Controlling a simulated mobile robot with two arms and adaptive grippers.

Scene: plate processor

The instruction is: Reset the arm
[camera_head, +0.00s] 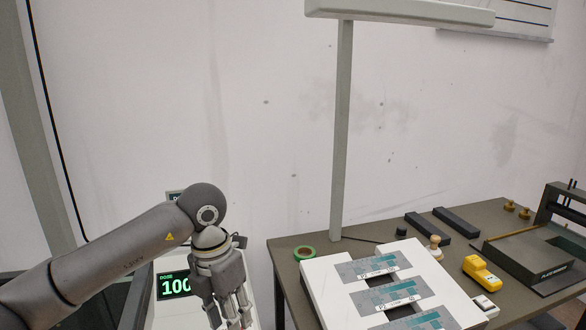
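My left arm comes in from the lower left, with its elbow-like joint raised and the wrist bent down. My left gripper (231,312) hangs with its fingers pointing down, in front of a pale machine with a green "100" display (174,285) and left of the table. Gaps show between its fingers, but I cannot tell whether it is open or shut. No object shows in it. My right arm and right gripper are not in view.
A pale post (341,130) rises behind.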

